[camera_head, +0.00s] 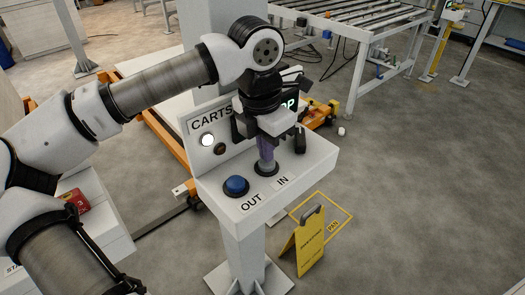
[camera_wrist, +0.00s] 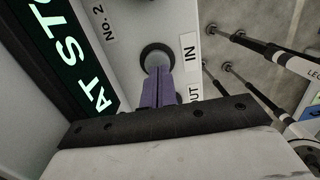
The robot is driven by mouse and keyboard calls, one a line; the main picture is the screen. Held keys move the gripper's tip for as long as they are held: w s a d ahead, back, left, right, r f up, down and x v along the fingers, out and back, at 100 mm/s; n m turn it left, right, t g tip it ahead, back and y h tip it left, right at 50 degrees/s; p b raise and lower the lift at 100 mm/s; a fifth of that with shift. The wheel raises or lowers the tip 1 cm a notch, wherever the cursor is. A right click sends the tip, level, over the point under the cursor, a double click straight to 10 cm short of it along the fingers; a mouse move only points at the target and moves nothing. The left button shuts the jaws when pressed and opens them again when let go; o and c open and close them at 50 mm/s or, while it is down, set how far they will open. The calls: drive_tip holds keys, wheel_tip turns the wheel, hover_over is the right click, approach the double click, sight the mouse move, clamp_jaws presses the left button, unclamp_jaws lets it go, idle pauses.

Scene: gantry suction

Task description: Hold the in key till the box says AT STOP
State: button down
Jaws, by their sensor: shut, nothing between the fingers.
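The control box (camera_head: 216,199) stands on a white post, with a sloped panel marked CARTS. Its dark display (camera_wrist: 82,75) reads AT STO in green-white letters in the wrist view, the rest cut off; my wrist hides most of it in the head view. The IN key (camera_wrist: 155,58) is a round pale button in a black collar. My gripper (camera_head: 266,165) points down with its purple fingers closed together and empty. In the wrist view the fingertips (camera_wrist: 158,75) meet the key's face; how far it is pressed I cannot tell.
The blue OUT key (camera_head: 236,185) sits left of the IN key. A white lamp (camera_head: 207,140) is lit on the panel beside a dark one (camera_head: 220,149). A yellow floor sign (camera_head: 311,242) stands below right. An orange cart frame (camera_head: 165,140) lies behind the box.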

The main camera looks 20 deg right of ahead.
sight(260, 165)
wheel_tip(260, 165, up, 11)
drive_tip(key=a+b, duration=0.1)
drive_tip(key=b, duration=0.1)
drive_tip(key=shift+r, duration=0.15)
drive_tip(key=shift+a, duration=0.1)
idle(0.9)
